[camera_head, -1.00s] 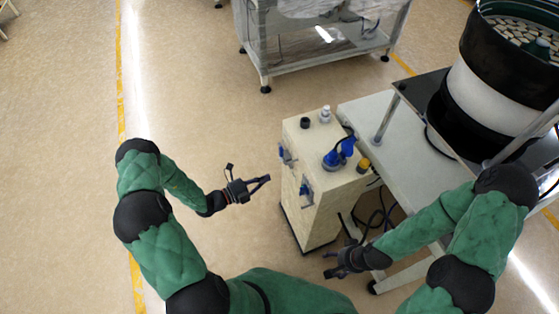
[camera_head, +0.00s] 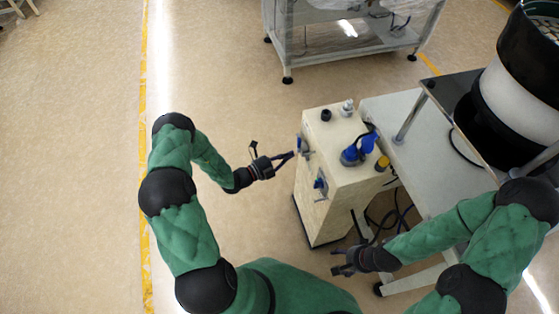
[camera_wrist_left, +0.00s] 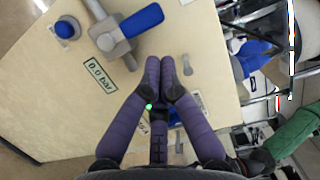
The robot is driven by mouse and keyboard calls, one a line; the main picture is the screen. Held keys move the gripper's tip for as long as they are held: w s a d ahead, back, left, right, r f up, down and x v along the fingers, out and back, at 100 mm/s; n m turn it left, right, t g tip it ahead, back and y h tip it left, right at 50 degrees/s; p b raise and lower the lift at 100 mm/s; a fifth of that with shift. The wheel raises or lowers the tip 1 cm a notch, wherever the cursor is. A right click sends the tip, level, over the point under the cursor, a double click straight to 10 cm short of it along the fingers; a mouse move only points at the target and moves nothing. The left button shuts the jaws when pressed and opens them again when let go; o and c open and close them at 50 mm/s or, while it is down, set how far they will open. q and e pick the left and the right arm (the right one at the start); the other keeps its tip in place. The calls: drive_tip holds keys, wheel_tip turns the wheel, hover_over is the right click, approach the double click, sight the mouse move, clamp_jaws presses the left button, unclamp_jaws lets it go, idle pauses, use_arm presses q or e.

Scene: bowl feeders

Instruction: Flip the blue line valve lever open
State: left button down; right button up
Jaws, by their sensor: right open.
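A cream box cabinet (camera_head: 345,180) has two valve fittings with blue parts on its left-facing side: an upper one (camera_head: 303,146) and a lower one (camera_head: 320,185). In the left wrist view, a grey valve body carries a blue lever (camera_wrist_left: 143,21) pointing up and right across the panel. My left gripper (camera_head: 291,155) is close to the upper fitting. In its wrist view its purple fingers (camera_wrist_left: 165,66) are together and empty, just below the lever; contact is not clear. My right gripper (camera_head: 338,262) is open and empty in front of the cabinet's lower right.
A blue knob (camera_wrist_left: 66,29) and a "0.0 bar" label (camera_wrist_left: 100,75) are on the panel. A blue device (camera_head: 358,149) stands on the cabinet top. A white table (camera_head: 425,150) with a bowl feeder (camera_head: 510,100) is at right. Floor at left is clear.

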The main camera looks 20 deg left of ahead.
sight(299, 146)
use_arm(q)
drive_tip(key=shift+b+x, duration=0.45)
drive_tip(key=shift+x, duration=1.65)
use_arm(e)
drive_tip(key=shift+f, duration=0.6)
drive_tip(key=shift+r, duration=0.2)
use_arm(q)
drive_tip(key=shift+w+a+r+n+p, duration=0.1)
drive_tip(key=shift+w+a+n+p, duration=0.05)
drive_tip(key=shift+n+p, duration=0.2)
use_arm(e)
drive_tip(key=shift+r, duration=0.2)
